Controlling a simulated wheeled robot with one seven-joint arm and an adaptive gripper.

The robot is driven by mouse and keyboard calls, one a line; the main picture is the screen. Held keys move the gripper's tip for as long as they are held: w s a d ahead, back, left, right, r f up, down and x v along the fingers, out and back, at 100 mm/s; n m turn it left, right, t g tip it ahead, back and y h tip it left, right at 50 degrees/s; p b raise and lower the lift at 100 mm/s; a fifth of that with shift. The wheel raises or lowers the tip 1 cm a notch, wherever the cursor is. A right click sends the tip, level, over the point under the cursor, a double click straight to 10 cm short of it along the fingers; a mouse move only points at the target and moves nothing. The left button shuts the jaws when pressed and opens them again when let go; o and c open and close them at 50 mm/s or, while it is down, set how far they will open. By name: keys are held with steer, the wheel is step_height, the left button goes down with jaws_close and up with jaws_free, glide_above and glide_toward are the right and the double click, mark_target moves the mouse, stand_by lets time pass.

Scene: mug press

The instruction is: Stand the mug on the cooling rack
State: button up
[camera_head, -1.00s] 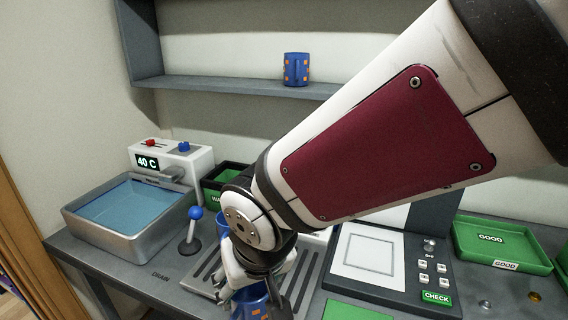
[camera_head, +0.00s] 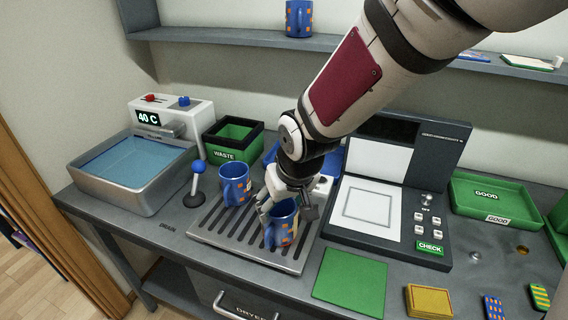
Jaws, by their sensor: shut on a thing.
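My gripper (camera_head: 287,203) is shut on a blue mug (camera_head: 281,233) with orange patches. This mug looks upright, over the right part of a slatted metal rack (camera_head: 206,222), which I take as the cooling rack. I cannot tell whether its base touches the slats. A second blue mug (camera_head: 235,190) with orange patches stands upright on the rack's back left part, left of my gripper. A third such mug (camera_head: 298,18) stands on the wall shelf.
A water basin (camera_head: 118,205) and a blue-knobbed lever (camera_head: 198,180) are on the left. A green waste bin (camera_head: 243,135) stands behind the rack. A press or check panel (camera_head: 378,210), a green mat (camera_head: 350,282) and a green tray (camera_head: 486,222) are on the right.

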steer(key=shift+f, duration=0.15)
steer(key=o, duration=1.9)
steer(key=shift+o, duration=0.2)
steer(key=p+v, duration=0.1)
steer(key=v, duration=1.1)
steer(key=s+d+r+m+h, duration=0.1)
steer(key=s+d+r+m, duration=0.1)
steer(key=s+d, duration=0.6)
steer(key=s+d+r+m+h, duration=0.1)
steer(key=s+d+r+m, duration=0.1)
steer(key=s+d, duration=0.7)
steer(key=shift+s+d+r+m, duration=0.25)
steer(key=shift+d+m, duration=0.25)
steer(key=shift+d, duration=0.3)
